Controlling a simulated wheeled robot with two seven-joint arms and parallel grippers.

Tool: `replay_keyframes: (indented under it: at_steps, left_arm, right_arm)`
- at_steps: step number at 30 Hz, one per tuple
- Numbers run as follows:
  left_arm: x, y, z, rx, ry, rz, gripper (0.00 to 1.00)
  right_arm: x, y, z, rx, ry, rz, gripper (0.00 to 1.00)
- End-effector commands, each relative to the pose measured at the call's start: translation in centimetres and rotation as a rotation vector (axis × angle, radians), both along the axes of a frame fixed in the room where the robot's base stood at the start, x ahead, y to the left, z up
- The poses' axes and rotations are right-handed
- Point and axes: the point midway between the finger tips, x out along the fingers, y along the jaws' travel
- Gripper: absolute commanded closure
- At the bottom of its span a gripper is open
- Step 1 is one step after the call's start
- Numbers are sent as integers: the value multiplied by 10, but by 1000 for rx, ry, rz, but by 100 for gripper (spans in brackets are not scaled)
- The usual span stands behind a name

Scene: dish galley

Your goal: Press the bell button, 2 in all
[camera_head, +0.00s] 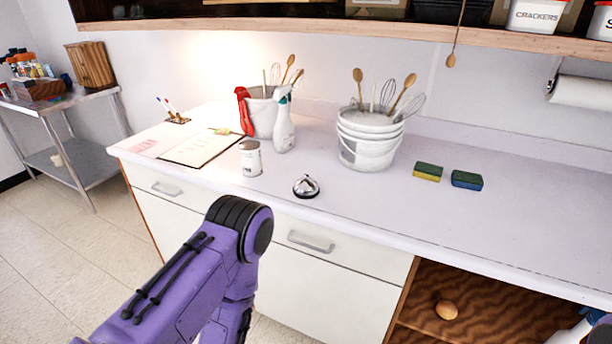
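The bell (306,186) is a small silver dome on a dark base with a button on top. It stands upright on the white counter (330,212), near its front edge. Nothing touches it. My purple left arm comes in from the lower left and bends in front of the drawers, below and left of the bell. Its forearm runs down out of the picture, so my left gripper is not seen. My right gripper is not in view.
A white can (250,158) stands left of the bell. Behind are a spray bottle (284,125) and buckets of utensils (370,138). A clipboard (200,148) lies left; two sponges (428,172) (467,180) lie right. The counter just right of the bell is clear.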

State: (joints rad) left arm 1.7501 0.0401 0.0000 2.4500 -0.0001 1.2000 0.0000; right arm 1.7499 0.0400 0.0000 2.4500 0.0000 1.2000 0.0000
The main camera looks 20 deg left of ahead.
Motion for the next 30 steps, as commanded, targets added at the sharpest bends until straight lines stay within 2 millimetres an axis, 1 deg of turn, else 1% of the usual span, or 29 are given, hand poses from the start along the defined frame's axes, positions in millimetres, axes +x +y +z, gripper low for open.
replay_keyframes:
  at_steps: [1, 2, 3, 5, 6, 30]
  left_arm:
    - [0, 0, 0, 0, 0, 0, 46]
    - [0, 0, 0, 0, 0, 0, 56]
    - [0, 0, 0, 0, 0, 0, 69]
    - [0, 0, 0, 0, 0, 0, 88]
    - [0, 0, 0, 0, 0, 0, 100]
    - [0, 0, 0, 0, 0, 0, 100]
  right_arm:
    - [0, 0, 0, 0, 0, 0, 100]
    - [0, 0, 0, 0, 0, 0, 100]
    - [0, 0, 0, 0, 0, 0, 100]
    - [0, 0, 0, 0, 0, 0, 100]
    - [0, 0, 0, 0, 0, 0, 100]
    - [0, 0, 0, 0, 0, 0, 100]
